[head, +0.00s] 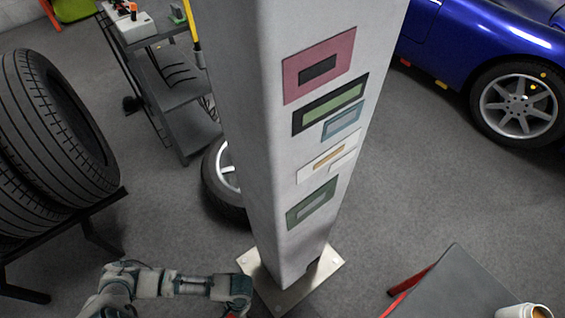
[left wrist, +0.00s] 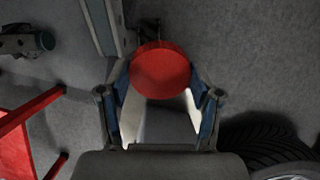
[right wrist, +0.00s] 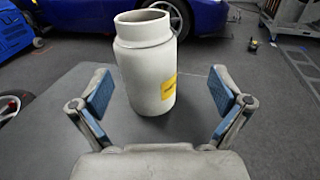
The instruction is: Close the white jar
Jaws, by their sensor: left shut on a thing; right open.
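The white jar (right wrist: 150,70) stands upright on the grey table in the right wrist view. Its mouth is open and bare, and a yellow label is on its side. My right gripper (right wrist: 160,92) is open, with its blue-padded fingers apart on either side of the jar's lower body in the picture; I see no contact. A round red lid (left wrist: 160,70) is in the left wrist view, held between the fingers of my left gripper (left wrist: 160,78), over the floor. In the head view my left arm comes in at the bottom left, its gripper end mostly cut off.
A thick pillar (head: 305,130) on a base plate stands mid-view. Tyres (head: 45,140) on a rack are left, a cart (head: 175,95) behind, a blue car (head: 480,40) back right.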

